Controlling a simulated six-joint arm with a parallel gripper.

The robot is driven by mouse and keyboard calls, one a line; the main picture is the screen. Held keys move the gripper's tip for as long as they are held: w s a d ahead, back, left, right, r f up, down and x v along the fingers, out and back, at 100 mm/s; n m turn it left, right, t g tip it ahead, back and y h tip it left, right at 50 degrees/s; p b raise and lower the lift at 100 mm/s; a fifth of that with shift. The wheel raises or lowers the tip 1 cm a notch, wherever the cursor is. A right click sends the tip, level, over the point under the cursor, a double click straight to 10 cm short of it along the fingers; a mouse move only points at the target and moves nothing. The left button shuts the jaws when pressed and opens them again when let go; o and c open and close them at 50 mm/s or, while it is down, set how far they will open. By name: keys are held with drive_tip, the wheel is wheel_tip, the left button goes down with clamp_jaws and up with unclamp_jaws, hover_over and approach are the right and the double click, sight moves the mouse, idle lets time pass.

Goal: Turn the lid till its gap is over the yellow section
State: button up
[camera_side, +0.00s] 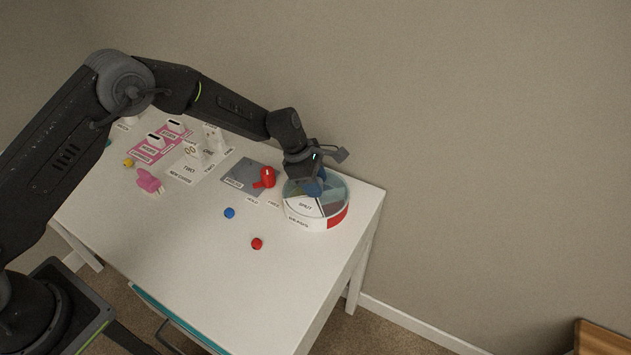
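A round white container (300,220) stands at the right end of the table. Its lid (307,207) has a pale part with small dark lettering and grey-green parts. A red patch (339,216) shows on the container's right side. A blue part (314,187) shows at the lid's middle, just under my gripper (312,178). My gripper points down over the lid's far half and hides some of it. I cannot tell whether its fingers are open or shut on the blue part. I see no yellow section, and the lid's gap is not clear.
A blue ball (229,213) and a red ball (257,243) lie in front. A pink object (149,181), a yellow ball (128,162) and labelled cards are further left. The table's front middle is clear.

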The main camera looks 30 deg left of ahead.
clamp_jaws()
drive_tip(key=shift+n, duration=0.3)
drive_tip(key=n+t, duration=0.1)
drive_tip(key=n, duration=0.3)
drive_tip(key=shift+n+t+y, duration=0.3)
drive_tip(key=shift+t+y, duration=0.1)
drive_tip(key=n+y, duration=0.1)
drive_tip(key=n, duration=0.1)
drive_tip(key=n+t, duration=0.1)
drive_tip(key=n, duration=0.2)
drive_tip(key=shift+r+y, duration=0.1)
drive_tip(key=shift+y, duration=0.3)
drive_tip(key=shift+n, duration=0.5)
drive_tip(key=shift+o, duration=2.1)
unclamp_jaws()
